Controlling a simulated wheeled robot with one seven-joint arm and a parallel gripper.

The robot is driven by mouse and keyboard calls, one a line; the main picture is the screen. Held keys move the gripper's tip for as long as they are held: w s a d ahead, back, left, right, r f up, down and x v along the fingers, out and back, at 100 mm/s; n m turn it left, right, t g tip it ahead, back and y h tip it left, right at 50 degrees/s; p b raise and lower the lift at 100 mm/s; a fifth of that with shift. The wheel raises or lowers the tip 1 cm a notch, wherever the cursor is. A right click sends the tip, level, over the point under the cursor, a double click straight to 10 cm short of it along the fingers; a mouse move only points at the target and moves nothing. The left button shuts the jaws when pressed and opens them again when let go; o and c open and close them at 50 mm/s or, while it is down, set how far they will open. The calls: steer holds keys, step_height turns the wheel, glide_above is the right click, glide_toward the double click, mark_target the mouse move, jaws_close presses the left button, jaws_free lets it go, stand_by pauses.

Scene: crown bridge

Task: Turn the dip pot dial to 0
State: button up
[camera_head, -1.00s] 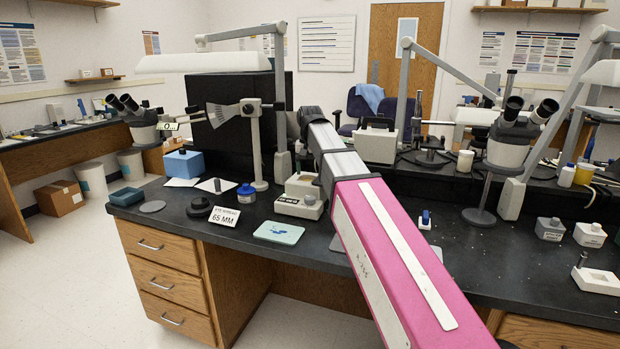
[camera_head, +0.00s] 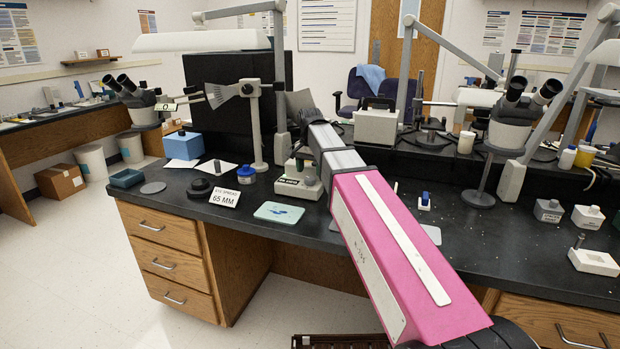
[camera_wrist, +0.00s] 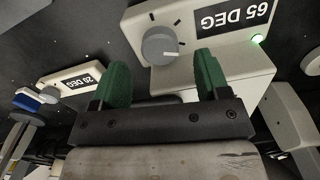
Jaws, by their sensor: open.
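In the wrist view, a pale box labelled 65 DEG (camera_wrist: 225,30) carries a grey round dial (camera_wrist: 160,46) with a white pointer line directed right and dark tick marks around it. A green light glows near its label. My gripper (camera_wrist: 162,64) is open, its two green fingers apart on either side of the dial's near edge. I cannot tell whether they touch it. A second box labelled 20 DEG (camera_wrist: 72,84), with a smaller grey knob, lies to the left.
A pale green tray (camera_head: 279,212), a 65 MM card (camera_head: 224,197) and a blue jar (camera_head: 246,174) are near the cream box. A lamp post (camera_head: 280,90) rises close behind. Microscopes stand left and right (camera_head: 512,125). The front bench strip is fairly clear.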

mark_target(310, 178)
steer(key=shift+f, duration=1.7)
steer(key=c, duration=0.9)
steer(key=shift+n, duration=2.4)
steer(key=shift+c, duration=0.2)
steer(key=o, duration=0.9)
steer(key=shift+o, duration=0.2)
steer(key=shift+r, duration=0.15)
step_height(310, 178, up, 11)
steer(key=shift+f, duration=0.2)
